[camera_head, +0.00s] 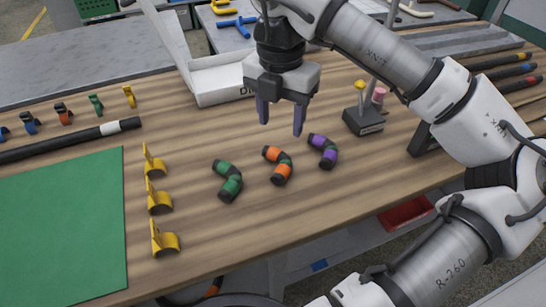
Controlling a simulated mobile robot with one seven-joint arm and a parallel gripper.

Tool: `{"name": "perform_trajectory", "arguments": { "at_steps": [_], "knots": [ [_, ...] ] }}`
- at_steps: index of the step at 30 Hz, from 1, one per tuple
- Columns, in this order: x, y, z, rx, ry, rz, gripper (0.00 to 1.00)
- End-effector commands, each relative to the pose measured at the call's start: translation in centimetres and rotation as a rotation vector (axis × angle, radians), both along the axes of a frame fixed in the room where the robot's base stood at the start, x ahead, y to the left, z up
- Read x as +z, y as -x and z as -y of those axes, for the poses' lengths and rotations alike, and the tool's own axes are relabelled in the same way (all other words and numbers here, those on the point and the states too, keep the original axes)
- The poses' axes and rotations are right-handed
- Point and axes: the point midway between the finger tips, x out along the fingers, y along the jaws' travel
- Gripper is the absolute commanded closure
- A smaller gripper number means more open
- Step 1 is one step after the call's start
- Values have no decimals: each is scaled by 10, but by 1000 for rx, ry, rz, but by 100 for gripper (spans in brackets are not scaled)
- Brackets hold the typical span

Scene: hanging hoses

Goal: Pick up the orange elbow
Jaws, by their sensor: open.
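The orange elbow (281,175) lies on the wooden table in the head view, the middle one of three bent elbows. It has orange ends with black bands and a green part at its bend. A green and black elbow (229,187) lies to its left, and a purple and black elbow (324,152) to its right. My gripper (281,127) points down above the table, behind and above the orange elbow in the picture. Its two purple fingers are apart with nothing between them. The exact height above the table is hard to tell.
Yellow clips (160,203) stand left of the elbows, beside a green mat (62,235). A white box (222,84) stands behind my gripper. A black stand (363,121) with a pole is to the right. The table in front of the elbows is clear.

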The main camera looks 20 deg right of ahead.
Motion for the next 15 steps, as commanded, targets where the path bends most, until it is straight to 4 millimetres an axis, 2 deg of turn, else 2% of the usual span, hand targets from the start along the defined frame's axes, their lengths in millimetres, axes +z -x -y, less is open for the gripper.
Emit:
{"name": "perform_trajectory", "arguments": {
  "at_steps": [5,12,15],
  "knots": [
    [-24,1,1,-3,1,-6,49],
    [-69,2,1,0,-2,-4,49],
    [-80,2,1,0,0,-3,49]
  ]
}}
